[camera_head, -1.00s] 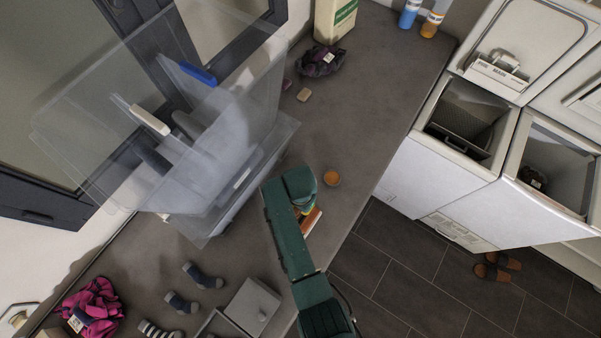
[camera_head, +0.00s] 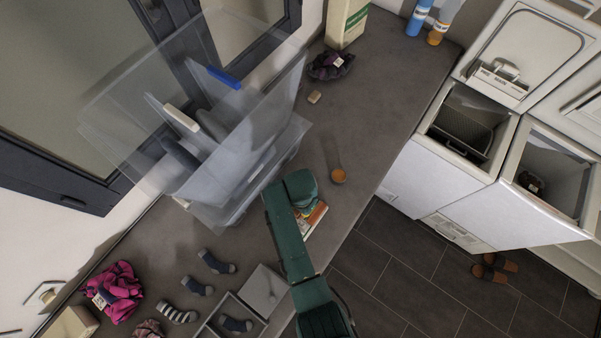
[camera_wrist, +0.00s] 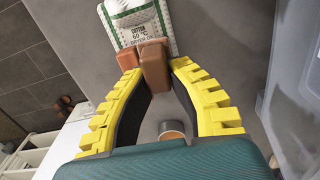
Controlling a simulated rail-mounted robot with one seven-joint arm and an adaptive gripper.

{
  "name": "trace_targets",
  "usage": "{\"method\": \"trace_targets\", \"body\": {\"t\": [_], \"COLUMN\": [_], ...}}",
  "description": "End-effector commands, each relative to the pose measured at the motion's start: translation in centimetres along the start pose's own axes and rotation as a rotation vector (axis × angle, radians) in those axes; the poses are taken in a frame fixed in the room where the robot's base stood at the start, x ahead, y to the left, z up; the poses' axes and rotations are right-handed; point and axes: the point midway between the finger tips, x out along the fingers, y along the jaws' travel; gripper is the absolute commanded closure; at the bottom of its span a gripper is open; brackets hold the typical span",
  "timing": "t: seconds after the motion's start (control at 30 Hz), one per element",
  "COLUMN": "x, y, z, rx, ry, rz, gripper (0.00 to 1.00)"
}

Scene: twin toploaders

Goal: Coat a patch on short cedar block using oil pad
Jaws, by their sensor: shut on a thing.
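My gripper (camera_wrist: 156,70) has its yellow fingers shut on a brown block-shaped piece (camera_wrist: 154,58). A redder brown block (camera_wrist: 127,59) sits just left of that piece in the wrist view. Both lie in front of a white cloth (camera_wrist: 140,18) with a green edge and a "cotton 60 °C" label. I cannot tell for certain which brown piece is the oil pad and which the short cedar block, nor whether they touch. In the head view my gripper (camera_head: 310,211) is low over the grey counter, and my wrist hides most of what it holds.
A round orange-topped container (camera_head: 338,176) stands near the counter's front edge, right of my gripper. A clear plastic bin (camera_head: 240,160) stands to the left. Socks (camera_head: 196,286) and a grey box (camera_head: 262,291) lie nearer. A small tan block (camera_head: 314,97) lies farther back on open counter.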

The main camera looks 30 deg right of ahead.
Motion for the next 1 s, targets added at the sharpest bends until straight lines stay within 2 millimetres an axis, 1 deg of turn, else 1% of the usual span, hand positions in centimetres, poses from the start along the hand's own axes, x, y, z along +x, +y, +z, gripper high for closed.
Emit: {"method": "trace_targets", "body": {"t": [0.03, 0.3, 1.0], "x": [-1.0, -3.1, -3.2], "y": [0.0, -0.1, -0.1], "z": [0.0, 0.1, 0.0], "rx": [0.0, -0.001, -0.001], "ry": [0.0, 0.0, 0.0], "rz": [0.0, 0.0, 0.0], "gripper": [1.0, 1.0, 1.0]}}
